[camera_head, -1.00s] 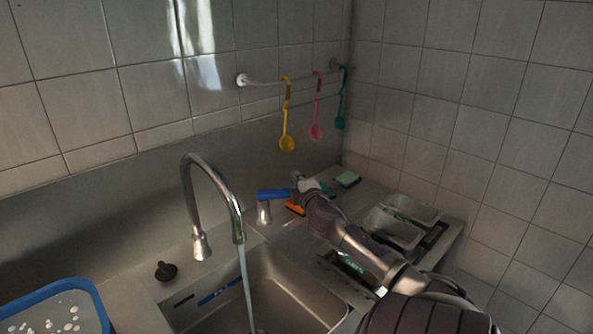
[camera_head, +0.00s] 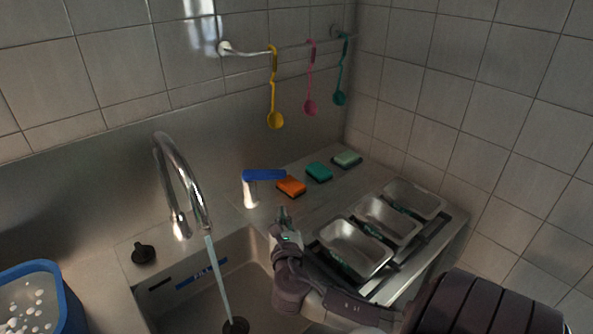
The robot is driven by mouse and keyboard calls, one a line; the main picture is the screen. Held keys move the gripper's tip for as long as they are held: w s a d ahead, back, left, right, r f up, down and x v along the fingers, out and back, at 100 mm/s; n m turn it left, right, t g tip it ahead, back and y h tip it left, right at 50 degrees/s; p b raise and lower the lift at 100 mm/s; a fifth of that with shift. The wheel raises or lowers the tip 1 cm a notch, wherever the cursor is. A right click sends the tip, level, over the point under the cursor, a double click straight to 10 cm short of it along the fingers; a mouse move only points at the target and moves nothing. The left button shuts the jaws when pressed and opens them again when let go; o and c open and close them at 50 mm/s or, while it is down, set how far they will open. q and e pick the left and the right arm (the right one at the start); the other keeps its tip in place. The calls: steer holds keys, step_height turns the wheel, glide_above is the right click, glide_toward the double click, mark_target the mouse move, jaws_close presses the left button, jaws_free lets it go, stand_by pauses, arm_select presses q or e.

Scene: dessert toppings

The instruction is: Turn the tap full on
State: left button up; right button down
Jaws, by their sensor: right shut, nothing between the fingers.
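The tap's curved chrome spout (camera_head: 184,175) stands behind the sink (camera_head: 262,300), and a stream of water (camera_head: 218,275) falls from it. The tap's handle is a blue lever (camera_head: 264,175) on a short metal post (camera_head: 249,192), right of the spout. The lever points to the right. My right gripper (camera_head: 283,212) is shut and empty. It is in front of and below the lever, apart from it, near the sink's right edge. My left gripper is not in view.
Orange (camera_head: 291,186), teal (camera_head: 319,172) and green (camera_head: 347,159) sponges lie behind the metal trays (camera_head: 355,247). A black plug (camera_head: 143,253) sits left of the spout. A blue-rimmed tub (camera_head: 70,300) is at lower left. Spoons (camera_head: 275,118) hang from the wall rail.

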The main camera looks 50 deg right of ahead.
mark_target(278, 177)
steer(key=p+x, duration=0.1)
steer(key=x, duration=1.1)
steer(key=shift+w+d+r+p, duration=0.1)
steer(key=shift+w+d+p, duration=0.05)
steer(key=shift+w+p, duration=0.2)
steer(key=shift+w+d, duration=0.4)
steer(key=shift+w, duration=0.05)
